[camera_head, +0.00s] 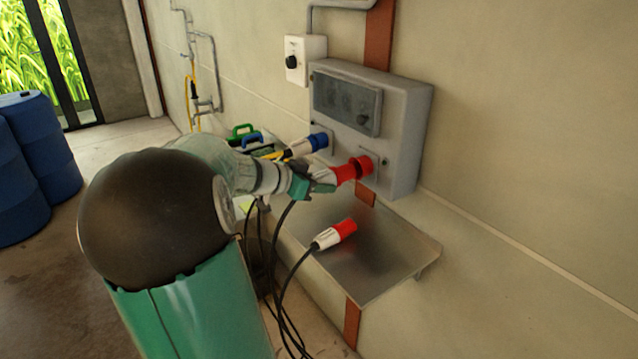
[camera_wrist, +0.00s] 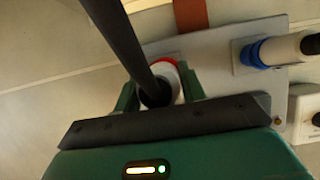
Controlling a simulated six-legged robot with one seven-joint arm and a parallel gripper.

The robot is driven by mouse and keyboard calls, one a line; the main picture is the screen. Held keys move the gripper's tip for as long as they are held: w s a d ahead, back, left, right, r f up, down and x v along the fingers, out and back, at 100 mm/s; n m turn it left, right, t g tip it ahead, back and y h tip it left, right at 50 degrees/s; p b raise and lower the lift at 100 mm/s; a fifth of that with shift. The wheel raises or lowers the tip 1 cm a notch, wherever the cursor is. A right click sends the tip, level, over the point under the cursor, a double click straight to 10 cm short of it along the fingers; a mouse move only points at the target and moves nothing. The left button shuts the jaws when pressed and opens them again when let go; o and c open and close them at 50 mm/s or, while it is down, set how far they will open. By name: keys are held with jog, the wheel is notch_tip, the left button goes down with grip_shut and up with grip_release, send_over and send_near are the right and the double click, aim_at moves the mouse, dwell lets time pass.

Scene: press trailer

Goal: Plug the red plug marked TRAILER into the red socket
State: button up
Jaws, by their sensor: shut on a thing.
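My gripper (camera_head: 312,183) is shut on a red-and-white plug (camera_head: 340,174) in front of the grey wall box. The plug's red end meets the red socket (camera_head: 365,164) on the box's lower front; I cannot tell how deep it sits. In the wrist view my gripper (camera_wrist: 158,88) has its green fingers on both sides of the plug's white body (camera_wrist: 170,76), and a thick black cable runs back over it. A second red-and-white plug (camera_head: 336,234) lies on the metal shelf. No marking is readable on either plug.
A blue plug (camera_head: 311,144) sits in the blue socket left of the red one. The metal shelf (camera_head: 380,262) juts out below the grey box (camera_head: 405,130). A rotary switch (camera_head: 303,60) is above. Black cables hang down near the shelf. Blue barrels (camera_head: 45,150) stand far left.

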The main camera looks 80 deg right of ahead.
aim_at(337, 176)
jog(key=shift+s+d, duration=1.85)
jog(key=shift+d, duration=0.2)
dwell(0.6)
jog(key=o, duration=1.2)
jog(key=v, duration=1.3)
jog(key=shift+w+a+r, duration=0.2)
jog(key=shift+w, duration=0.05)
